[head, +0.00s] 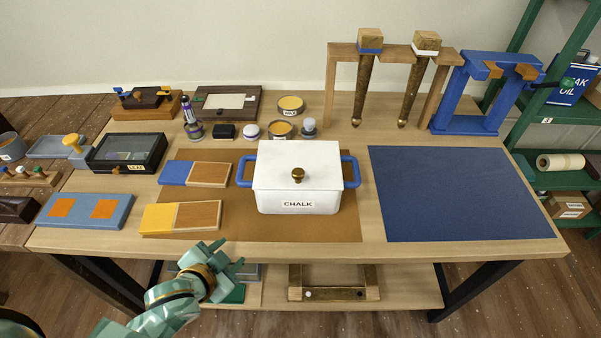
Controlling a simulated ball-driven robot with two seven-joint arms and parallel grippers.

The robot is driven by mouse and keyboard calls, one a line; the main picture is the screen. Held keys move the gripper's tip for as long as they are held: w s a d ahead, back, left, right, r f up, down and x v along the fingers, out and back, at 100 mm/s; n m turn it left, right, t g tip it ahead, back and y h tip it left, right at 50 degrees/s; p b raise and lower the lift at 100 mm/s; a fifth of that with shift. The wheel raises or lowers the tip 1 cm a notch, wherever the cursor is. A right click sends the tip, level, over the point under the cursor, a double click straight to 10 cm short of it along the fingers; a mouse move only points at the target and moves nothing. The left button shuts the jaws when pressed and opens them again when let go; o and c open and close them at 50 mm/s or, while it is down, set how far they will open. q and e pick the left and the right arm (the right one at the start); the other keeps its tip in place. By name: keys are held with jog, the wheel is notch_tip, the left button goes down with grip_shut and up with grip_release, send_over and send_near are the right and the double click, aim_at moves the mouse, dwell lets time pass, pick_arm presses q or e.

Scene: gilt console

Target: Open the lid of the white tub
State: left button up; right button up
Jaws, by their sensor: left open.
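The white tub (270,197) stands upright on a brown mat in the middle of the table. It has a blue handle on each side and a label reading CHALK on its front. Its white lid (315,160) lies shut on top, with a brass knob (297,175) near the front edge. My left gripper (232,256) is open and empty at the table's front edge, in front of and to the left of the tub, apart from it. My right gripper is not in view.
Blue-and-wood and yellow-and-wood blocks (181,218) lie left of the tub. Small jars and tins (280,130) stand behind it. A wooden stand (345,80) holds two hanging tools at the back. A blue mat (455,195) on the right is bare.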

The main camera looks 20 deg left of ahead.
aim_at(293, 177)
pick_arm(q)
jog(key=w+r+t+h, duration=0.1)
jog(key=w+d+r+t+h, duration=0.1)
jog(key=r, duration=0.1)
jog(key=w+d+r+t+h, duration=0.1)
jog(key=h, duration=0.1)
jog(key=shift+w+d+r, duration=0.1)
jog(key=shift+w+r, duration=0.2)
jog(key=shift+r, duration=0.1)
notch_tip(293, 177, up, 5)
jog(key=w+t+h, duration=0.2)
jog(key=h, duration=0.3)
jog(key=shift+n, duration=0.4)
jog(key=b+x, duration=0.3)
jog(key=x, duration=1.1)
jog(key=shift+d+r, duration=0.15)
jog(key=shift+d, duration=0.1)
jog(key=shift+w+d, duration=0.35)
jog(key=shift+w, duration=0.25)
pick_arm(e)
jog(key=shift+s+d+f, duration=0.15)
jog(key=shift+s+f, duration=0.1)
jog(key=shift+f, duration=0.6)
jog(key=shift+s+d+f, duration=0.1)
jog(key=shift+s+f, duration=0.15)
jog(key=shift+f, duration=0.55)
pick_arm(q)
jog(key=shift+r, duration=0.1)
